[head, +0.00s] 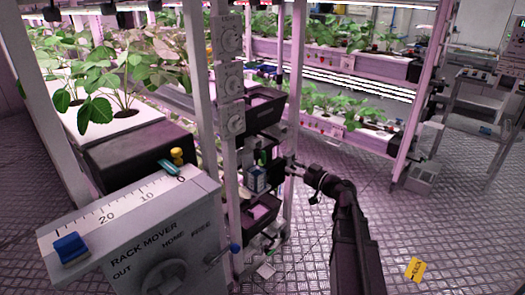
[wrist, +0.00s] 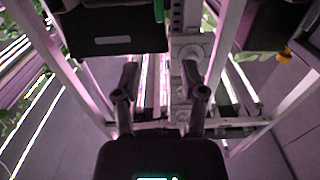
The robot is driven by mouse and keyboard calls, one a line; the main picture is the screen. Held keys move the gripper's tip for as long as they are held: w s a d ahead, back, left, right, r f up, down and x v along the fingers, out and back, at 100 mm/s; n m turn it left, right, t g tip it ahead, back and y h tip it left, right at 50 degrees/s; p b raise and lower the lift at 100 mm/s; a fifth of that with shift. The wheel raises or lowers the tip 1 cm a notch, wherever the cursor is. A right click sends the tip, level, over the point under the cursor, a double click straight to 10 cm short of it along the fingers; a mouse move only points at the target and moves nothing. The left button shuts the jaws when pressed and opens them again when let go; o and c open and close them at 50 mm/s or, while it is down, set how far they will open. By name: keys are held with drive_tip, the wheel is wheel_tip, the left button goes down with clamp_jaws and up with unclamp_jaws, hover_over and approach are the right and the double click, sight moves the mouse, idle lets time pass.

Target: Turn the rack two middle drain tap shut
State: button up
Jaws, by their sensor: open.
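My gripper (head: 291,166) is at the front of the rack post in the head view. Its two dark fingers stand apart and empty in the wrist view (wrist: 160,68). A small green part (head: 262,157), possibly a tap handle, shows just left of the gripper in the head view, above a blue-and-white box (head: 257,179). A green part also shows at the top of the wrist view (wrist: 158,10). I cannot tell for sure which part is the middle drain tap, or whether it is open or shut.
The grey rack mover box (head: 150,245) stands at front left, carrying a blue block (head: 70,248).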

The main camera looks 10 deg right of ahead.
sight(265, 153)
drive_tip(key=shift+w, duration=0.1)
idle(0.3)
drive_tip(key=x, duration=1.3)
drive_tip(key=shift+w+a, duration=0.25)
drive_tip(key=shift+a, duration=0.05)
